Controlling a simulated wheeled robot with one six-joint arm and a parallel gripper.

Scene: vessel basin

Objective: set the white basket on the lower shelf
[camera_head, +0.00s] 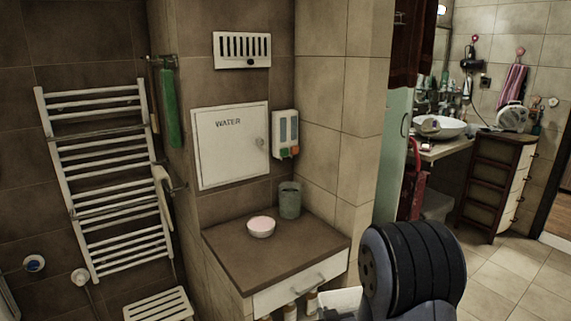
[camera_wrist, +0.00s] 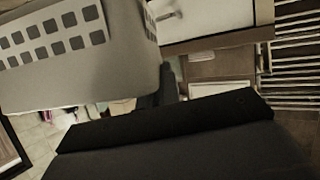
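The white basket (camera_wrist: 100,60), pale with rows of square holes, fills the upper left of the wrist view, very close to the camera. A white patch behind my arm at the bottom of the head view may be part of it, but I cannot tell. My gripper (camera_wrist: 165,90) shows as dark parts in the wrist view; a narrow dark piece is beside the basket's right edge. Whether it grips the basket is unclear. The cabinet (camera_head: 300,283) has a brown top and a white drawer. Several bottles (camera_head: 312,302) show below the drawer; the lower shelf's surface is hidden.
A pink-and-white bowl (camera_head: 261,228) and a grey cup (camera_head: 290,200) stand on the cabinet top. A white towel rail (camera_head: 105,180) is on the left wall, with a white slatted stool (camera_head: 158,305) below. Bare tiled floor (camera_head: 510,275) lies at right.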

